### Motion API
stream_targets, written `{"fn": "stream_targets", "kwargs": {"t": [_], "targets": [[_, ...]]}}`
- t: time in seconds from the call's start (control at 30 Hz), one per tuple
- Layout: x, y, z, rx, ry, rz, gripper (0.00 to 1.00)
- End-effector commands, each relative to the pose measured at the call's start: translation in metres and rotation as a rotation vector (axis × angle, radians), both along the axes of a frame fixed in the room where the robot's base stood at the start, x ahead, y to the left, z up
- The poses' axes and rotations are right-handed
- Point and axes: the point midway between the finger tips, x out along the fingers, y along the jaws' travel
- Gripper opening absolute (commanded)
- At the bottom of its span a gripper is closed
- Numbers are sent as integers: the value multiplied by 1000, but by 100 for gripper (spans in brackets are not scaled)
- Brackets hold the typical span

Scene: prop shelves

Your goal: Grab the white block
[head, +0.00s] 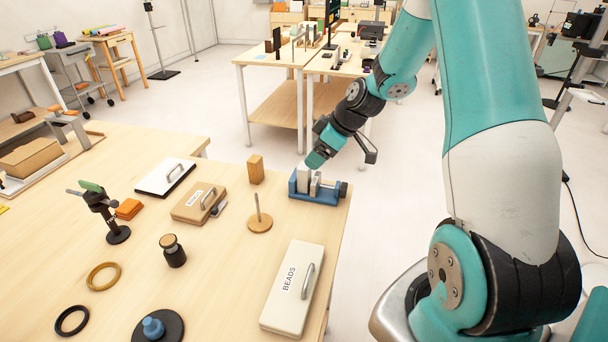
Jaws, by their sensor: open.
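A pale, whitish block (303,177) stands upright in a blue vise (314,198) near the table's right edge. A grey upright piece is close to its right, and I cannot tell whether it touches the block. My gripper (371,154) is to the upper right of the vise, beyond the table edge in the picture. It is open and apart from the block, with nothing visible in it. My teal wrist end is just above the vise. The fingertips are small and seen from the side, so their exact gap is unclear.
A long BEADS case (292,287) lies nearer. Bare tabletop separates several of them.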

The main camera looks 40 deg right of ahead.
Motion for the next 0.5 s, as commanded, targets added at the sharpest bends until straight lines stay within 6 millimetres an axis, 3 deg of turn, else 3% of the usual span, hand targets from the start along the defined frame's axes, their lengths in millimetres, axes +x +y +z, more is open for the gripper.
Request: {"fn": "stream_targets", "kwargs": {"t": [0.17,0.5], "targets": [[5,6,-9,1,2,2,72],[22,24,-45,1,2,1,72]]}}
